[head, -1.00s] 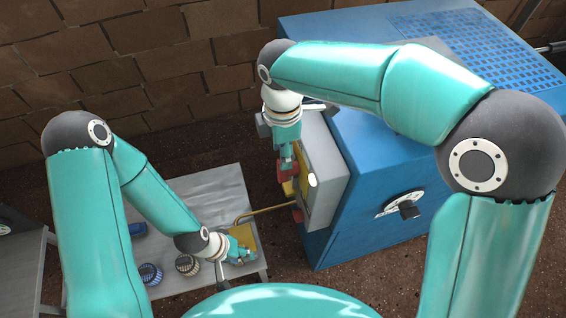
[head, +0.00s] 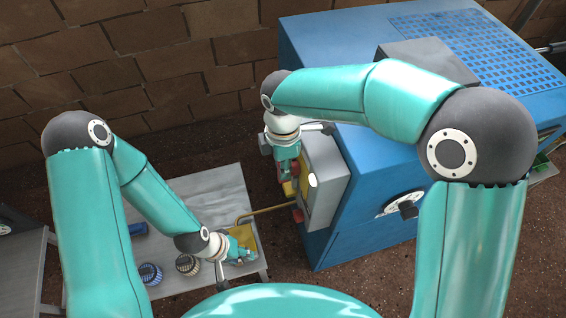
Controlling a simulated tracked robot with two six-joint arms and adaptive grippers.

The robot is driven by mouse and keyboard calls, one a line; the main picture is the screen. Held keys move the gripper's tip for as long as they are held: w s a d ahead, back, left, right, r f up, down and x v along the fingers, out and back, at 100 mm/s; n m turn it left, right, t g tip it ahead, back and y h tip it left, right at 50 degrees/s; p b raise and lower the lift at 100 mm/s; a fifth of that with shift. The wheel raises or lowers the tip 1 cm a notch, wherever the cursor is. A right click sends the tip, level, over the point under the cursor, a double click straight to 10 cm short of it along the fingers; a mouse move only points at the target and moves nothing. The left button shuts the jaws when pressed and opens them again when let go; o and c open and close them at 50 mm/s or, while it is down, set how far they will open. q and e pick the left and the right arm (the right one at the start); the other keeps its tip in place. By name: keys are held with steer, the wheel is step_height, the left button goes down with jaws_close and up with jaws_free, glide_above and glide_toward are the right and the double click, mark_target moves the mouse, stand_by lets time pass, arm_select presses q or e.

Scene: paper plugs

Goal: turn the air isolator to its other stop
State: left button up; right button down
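A blue machine (head: 375,205) carries a grey box (head: 325,185) on its left side, with red and yellow parts on the box's left face. A black handle (head: 408,210) over a pale marked dial (head: 388,205) is on the machine's front. I cannot tell for certain which of these is the air isolator. My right gripper (head: 288,178) points down beside the grey box, close to a yellow part (head: 289,189); contact and its opening are unclear. My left gripper (head: 241,257) is low over the side table, beside a yellow block (head: 244,236); its fingers are too small to read.
A yellow pipe (head: 265,211) runs from the table side to the grey box. Two ribbed round plugs, one blue (head: 150,273) and one tan (head: 187,264), stand on the grey table (head: 215,185). A brick wall (head: 150,60) is behind. The table's back part is clear.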

steer(key=shift+w+a+r+g+h+p, duration=0.15)
steer(key=shift+g+p, duration=0.3)
steer(key=shift+p, duration=0.9)
steer(key=shift+w+d+r+g+h+p, duration=0.2)
steer(key=shift+g+p, duration=0.25)
steer(key=shift+p, duration=0.9)
steer(key=shift+f+g+p, duration=0.2)
steer(key=shift+g+p, duration=0.1)
steer(key=shift+p, duration=0.3)
steer(key=shift+f, duration=0.1)
steer(key=c, duration=1.1)
jaws_free()
steer(key=v, duration=1.2)
steer(key=shift+w+a+f, duration=0.1)
steer(key=shift+w+a, duration=0.1)
steer(key=shift+a, duration=0.05)
